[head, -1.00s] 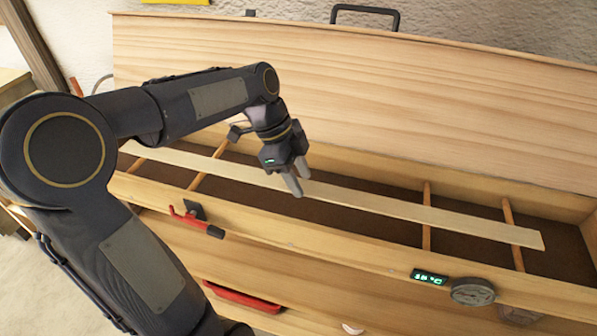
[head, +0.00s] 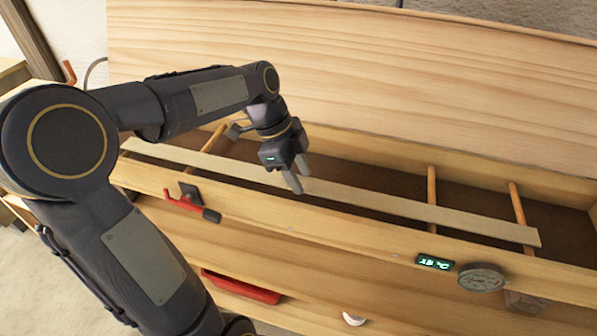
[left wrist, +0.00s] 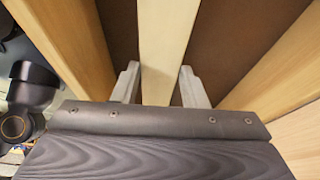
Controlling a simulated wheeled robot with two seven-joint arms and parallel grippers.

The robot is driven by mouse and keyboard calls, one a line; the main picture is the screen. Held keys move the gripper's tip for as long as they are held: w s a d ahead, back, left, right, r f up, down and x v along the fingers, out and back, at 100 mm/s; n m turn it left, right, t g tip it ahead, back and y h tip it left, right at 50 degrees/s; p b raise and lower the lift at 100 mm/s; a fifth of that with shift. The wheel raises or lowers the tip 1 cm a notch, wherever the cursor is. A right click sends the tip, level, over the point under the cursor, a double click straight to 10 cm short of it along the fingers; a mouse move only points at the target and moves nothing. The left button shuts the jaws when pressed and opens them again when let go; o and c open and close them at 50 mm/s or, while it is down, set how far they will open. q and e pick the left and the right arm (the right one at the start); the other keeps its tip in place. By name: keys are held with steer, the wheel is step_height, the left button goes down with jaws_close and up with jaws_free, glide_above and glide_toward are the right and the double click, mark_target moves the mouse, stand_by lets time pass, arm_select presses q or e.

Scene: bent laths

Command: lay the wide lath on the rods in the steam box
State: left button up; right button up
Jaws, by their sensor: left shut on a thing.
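The wide lath (head: 400,206), a long pale strip, lies lengthwise across the steam box (head: 330,237). It passes over the rods, of which the two at the right (head: 432,183) (head: 518,205) show best. My left gripper (head: 298,180) is shut on the lath near its middle. In the left wrist view the lath (left wrist: 165,40) runs between the fingers (left wrist: 160,88). The lath's right end juts past the rightmost rod. I cannot tell whether the lath touches the rods or hangs just above them. My right gripper is not in view.
The box's raised lid (head: 350,80) stands behind. A red tray-like item (head: 240,287) shows below. Dark floor inside the box is clear behind the lath.

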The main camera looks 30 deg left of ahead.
arm_select(q)
steer(key=shift+f, duration=0.3)
steer(key=o, duration=1.2)
steer(key=shift+c, duration=0.2)
steer(key=shift+o, duration=0.8)
steer(key=shift+r, duration=0.15)
steer(key=shift+p+v, duration=1.95)
steer(key=shift+v, duration=0.95)
step_height(320, 180, up, 7)
steer(key=p, duration=0.5)
